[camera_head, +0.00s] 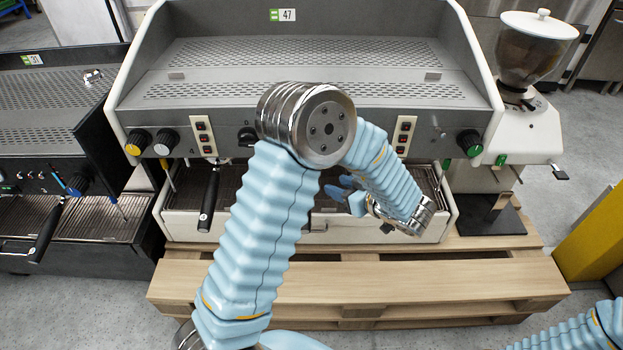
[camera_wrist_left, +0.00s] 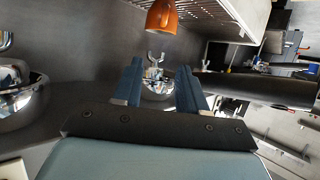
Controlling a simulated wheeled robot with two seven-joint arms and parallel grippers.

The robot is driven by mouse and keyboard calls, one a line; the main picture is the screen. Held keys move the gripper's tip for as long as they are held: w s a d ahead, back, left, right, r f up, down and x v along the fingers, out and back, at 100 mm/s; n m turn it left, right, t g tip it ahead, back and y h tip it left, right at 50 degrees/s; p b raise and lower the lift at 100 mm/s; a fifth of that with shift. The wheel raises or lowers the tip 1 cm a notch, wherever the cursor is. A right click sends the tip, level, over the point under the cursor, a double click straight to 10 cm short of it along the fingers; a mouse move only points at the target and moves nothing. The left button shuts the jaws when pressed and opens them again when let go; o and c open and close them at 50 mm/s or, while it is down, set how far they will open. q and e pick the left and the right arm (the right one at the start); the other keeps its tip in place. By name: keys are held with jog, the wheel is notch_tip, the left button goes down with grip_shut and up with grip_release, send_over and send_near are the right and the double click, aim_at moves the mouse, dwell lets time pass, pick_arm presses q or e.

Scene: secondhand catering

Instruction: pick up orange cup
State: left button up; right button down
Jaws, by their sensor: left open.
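The orange cup (camera_wrist_left: 161,17) shows at the top edge of the left wrist view, with its wider end toward the bottom of that picture. I cannot make it out in the head view, where my own left arm covers much of the coffee machine's middle. My left gripper (camera_head: 341,188) is at the front of the machine, below its control panel. In the wrist view its two blue fingers (camera_wrist_left: 160,66) are apart with nothing held between them. The cup lies beyond the fingertips and apart from them. My right gripper is out of the picture.
The large espresso machine (camera_head: 310,90) stands on a wooden pallet (camera_head: 360,279). A black portafilter handle (camera_head: 210,197) juts out left of my arm. Chrome parts (camera_wrist_left: 157,88) show behind the fingers. A grinder (camera_head: 530,115) stands right, another machine (camera_head: 50,115) left.

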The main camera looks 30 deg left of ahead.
pick_arm(q)
jog(key=f, duration=0.3)
jog(key=a+f, duration=0.1)
jog(key=f, duration=0.1)
jog(key=shift+w+f, duration=0.15)
jog(key=x, duration=0.6)
jog(key=shift+w+a+f, duration=0.1)
jog(key=shift+a+f, duration=0.05)
jog(key=shift+a, duration=0.05)
jog(key=shift+c, duration=0.2)
grip_shut()
